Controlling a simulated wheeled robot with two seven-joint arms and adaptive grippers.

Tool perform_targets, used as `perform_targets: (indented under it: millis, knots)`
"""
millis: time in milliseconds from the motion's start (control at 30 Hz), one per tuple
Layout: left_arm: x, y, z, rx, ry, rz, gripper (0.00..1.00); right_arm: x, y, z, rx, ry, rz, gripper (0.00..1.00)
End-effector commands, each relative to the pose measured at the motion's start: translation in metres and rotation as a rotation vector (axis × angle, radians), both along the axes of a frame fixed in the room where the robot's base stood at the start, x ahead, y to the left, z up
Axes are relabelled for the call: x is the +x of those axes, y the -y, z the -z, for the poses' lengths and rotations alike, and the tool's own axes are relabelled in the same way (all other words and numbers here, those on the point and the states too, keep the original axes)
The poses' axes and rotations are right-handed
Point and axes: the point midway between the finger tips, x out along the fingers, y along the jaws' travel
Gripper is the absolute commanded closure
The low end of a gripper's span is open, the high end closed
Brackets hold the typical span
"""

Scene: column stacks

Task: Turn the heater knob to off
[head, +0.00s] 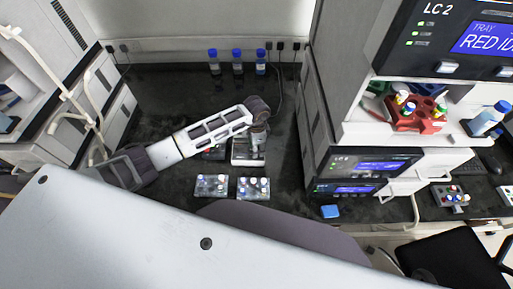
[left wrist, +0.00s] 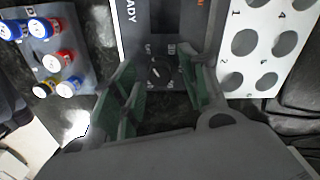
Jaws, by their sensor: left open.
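The heater (head: 247,158) stands on the dark bench in the head view, partly hidden under my left gripper (head: 258,122). In the left wrist view the heater's dark panel (left wrist: 180,18) shows part of the word "READY". Its small dark knob (left wrist: 160,73) has a pale pointer mark and small printed labels around it. My left gripper (left wrist: 161,72) is open, with its green-lined fingers on both sides of the knob. I cannot tell whether the fingers touch the panel. My right gripper is not in view.
A white plate with numbered holes (left wrist: 262,50) lies right of the heater in the wrist view. A vial rack (left wrist: 82,62) with coloured caps is left of it. Two racks (head: 213,186) (head: 253,188) stand in front. Several blue-capped bottles (head: 237,62) line the back.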

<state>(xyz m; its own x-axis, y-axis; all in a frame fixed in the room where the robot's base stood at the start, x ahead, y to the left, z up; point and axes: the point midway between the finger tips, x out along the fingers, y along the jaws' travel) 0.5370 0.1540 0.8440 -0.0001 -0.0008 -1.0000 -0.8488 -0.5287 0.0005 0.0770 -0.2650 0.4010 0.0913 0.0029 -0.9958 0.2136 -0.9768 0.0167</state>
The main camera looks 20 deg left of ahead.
Motion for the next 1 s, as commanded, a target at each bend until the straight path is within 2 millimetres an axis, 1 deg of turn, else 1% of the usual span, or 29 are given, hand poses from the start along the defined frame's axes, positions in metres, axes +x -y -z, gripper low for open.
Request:
perform_targets:
  millis: [267,500,700,833,1000]
  knots:
    - [0.001,-0.001,-0.031,0.001,0.003,0.000,0.57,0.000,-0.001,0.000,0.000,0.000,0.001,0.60]
    - [0.001,0.000,-0.067,0.000,0.004,0.001,0.57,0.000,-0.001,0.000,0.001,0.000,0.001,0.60]
    - [0.001,-0.001,-0.094,0.002,0.003,-0.001,0.57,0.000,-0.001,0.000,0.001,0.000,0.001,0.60]
    - [0.001,0.000,-0.106,0.001,0.002,0.000,0.57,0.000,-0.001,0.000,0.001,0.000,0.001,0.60]
    - [0.000,-0.001,-0.113,0.001,0.001,-0.001,0.57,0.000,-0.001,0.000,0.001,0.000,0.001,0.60]
